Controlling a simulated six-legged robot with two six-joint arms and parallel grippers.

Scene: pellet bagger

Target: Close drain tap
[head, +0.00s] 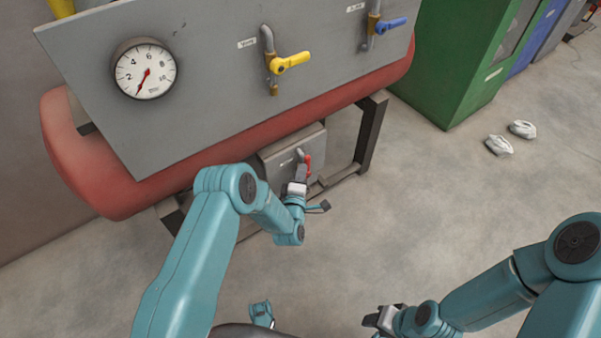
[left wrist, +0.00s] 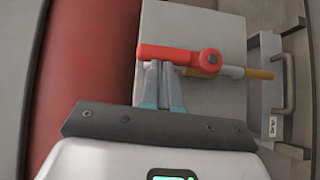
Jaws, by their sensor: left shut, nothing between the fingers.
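The drain tap has a red lever handle (head: 308,160) on a small grey panel (head: 318,142) low under the red tank. In the left wrist view the red handle (left wrist: 180,55) lies roughly in line with its pipe, which ends in a brass-coloured piece (left wrist: 258,74). My left gripper (head: 301,174) is shut and empty. In the left wrist view its fingertips (left wrist: 158,72) are right at the handle's edge, near its free end; I cannot tell whether they touch. My right gripper (head: 375,320) is low in the head view, away from the tap, its jaws unclear.
Above are a large grey panel with a gauge (head: 145,69), a yellow tap handle (head: 291,62) and a blue tap handle (head: 391,25). The red tank (head: 95,175) and a dark stand leg (head: 371,130) surround the small panel. Two white bags (head: 499,145) lie on open floor.

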